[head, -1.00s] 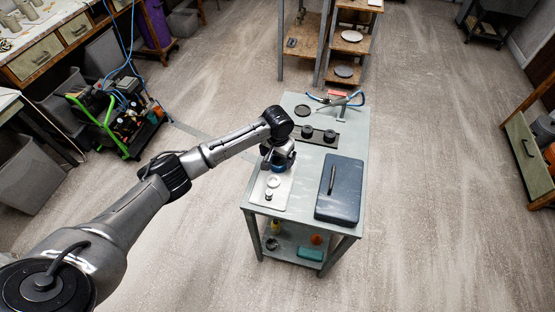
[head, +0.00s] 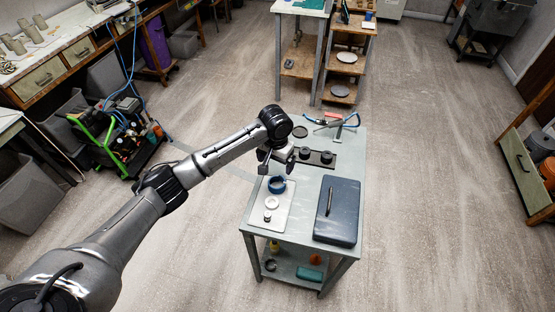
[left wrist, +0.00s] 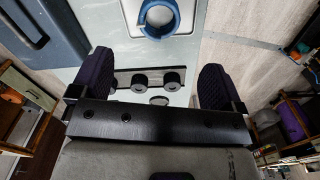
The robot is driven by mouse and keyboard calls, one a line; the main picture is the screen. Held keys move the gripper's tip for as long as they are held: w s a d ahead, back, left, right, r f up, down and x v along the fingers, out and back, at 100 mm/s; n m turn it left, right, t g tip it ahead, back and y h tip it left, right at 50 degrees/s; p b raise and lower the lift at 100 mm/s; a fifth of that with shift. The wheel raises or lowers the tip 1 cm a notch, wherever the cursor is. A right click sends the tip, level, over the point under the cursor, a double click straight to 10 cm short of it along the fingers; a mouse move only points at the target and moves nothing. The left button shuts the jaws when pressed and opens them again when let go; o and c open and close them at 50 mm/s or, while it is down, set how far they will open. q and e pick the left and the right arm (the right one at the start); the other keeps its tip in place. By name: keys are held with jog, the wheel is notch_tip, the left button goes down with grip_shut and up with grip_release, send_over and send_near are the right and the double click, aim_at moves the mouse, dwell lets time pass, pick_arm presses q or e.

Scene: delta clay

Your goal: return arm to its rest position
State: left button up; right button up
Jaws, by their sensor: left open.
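My left arm reaches in from the left in the head view. Its gripper (head: 276,168) hangs over the grey work table (head: 262,231), above and behind a blue ring (head: 277,185). The fingers are apart with nothing between them. In the left wrist view the two dark padded fingers (left wrist: 155,88) stand wide apart. The blue ring (left wrist: 148,28) lies beyond the fingertips there, on a light tray. My right gripper is in neither view.
The tray (head: 285,216) also holds a white ring (head: 271,203) and a small metal piece. A black holder (head: 318,158) stands behind. A shelf unit (head: 342,70) is farther back. Floor right of the table is clear.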

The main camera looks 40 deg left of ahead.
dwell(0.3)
pick_arm(q)
jog(key=w+d+r+m+t+y, duration=0.1)
jog(key=w+d+r+m+t, duration=0.1)
jog(key=r+m+t, duration=0.3)
jog(key=w+d+r+m+t+y, duration=0.1)
jog(key=w+d+r+t, duration=0.1)
jog(key=r, duration=0.6)
jog(key=s+d+r+m+t, duration=0.2)
jog(key=s+d+t, duration=0.2)
jog(key=s+d, duration=0.15)
jog(key=s+d+f+n+g+h, duration=0.1)
jog(key=s+d+f+g, duration=0.1)
jog(key=s+f, duration=0.75)
jog(key=s+d+f+n+g, duration=0.1)
jog(key=s+f+n+g, duration=0.15)
jog(key=s+f, duration=0.75)
jog(key=s+d+f+n+g+h, duration=0.1)
jog(key=s+d+f+g, duration=0.3)
jog(key=s, duration=1)
notch_tip(320, 180, up, 30)
jog(key=a+t+p, duration=0.1)
jog(key=a+p, duration=0.1)
jog(key=p, duration=2.9)
jog(key=shift+a+p, duration=0.25)
jog(key=shift+p, duration=0.05)
jog(key=shift+s+m, duration=0.1)
jog(key=shift+m, duration=0.15)
